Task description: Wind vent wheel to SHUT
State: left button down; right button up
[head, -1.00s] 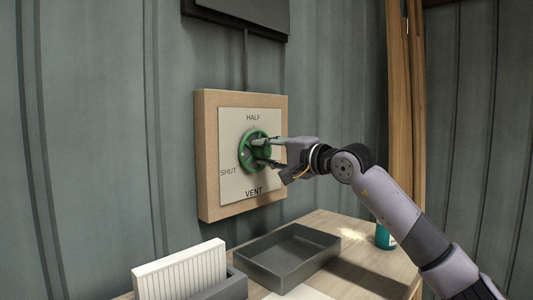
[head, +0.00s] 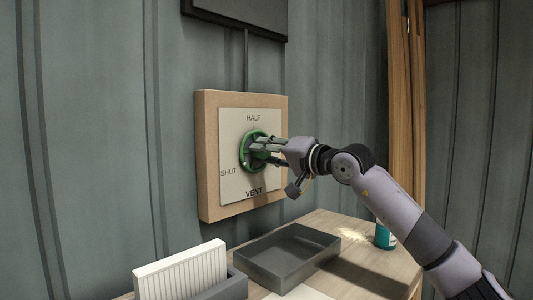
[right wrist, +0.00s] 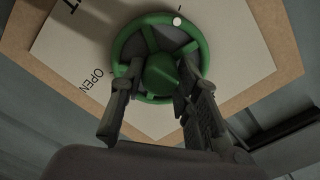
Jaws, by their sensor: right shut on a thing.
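The green vent wheel (head: 247,150) is mounted on a pale plate (head: 235,180) marked HALF at the top, SHUT at the left and VENT at the bottom. My right gripper (head: 262,148) reaches it from the right and is shut on the wheel's raised hub. In the right wrist view the two fingers (right wrist: 150,95) lie on either side of the green hub (right wrist: 160,74). A white dot (right wrist: 177,21) on the wheel's rim lies close to a short dark tick on the plate. The word OPEN (right wrist: 97,81) shows at the left there. My left gripper is not in view.
A wooden backing board (head: 205,160) carries the plate on the ribbed wall. Below, a table (head: 385,275) holds a grey open tray (head: 290,265), a white ribbed block (head: 180,272) and a teal container (head: 385,237). A dark panel (head: 240,14) hangs above.

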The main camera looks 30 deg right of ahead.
jog(key=shift+f, duration=0.2)
jog(key=o, duration=1.2)
jog(key=shift+r, duration=0.1)
jog(key=shift+c, duration=0.2)
jog(key=v, duration=1.2)
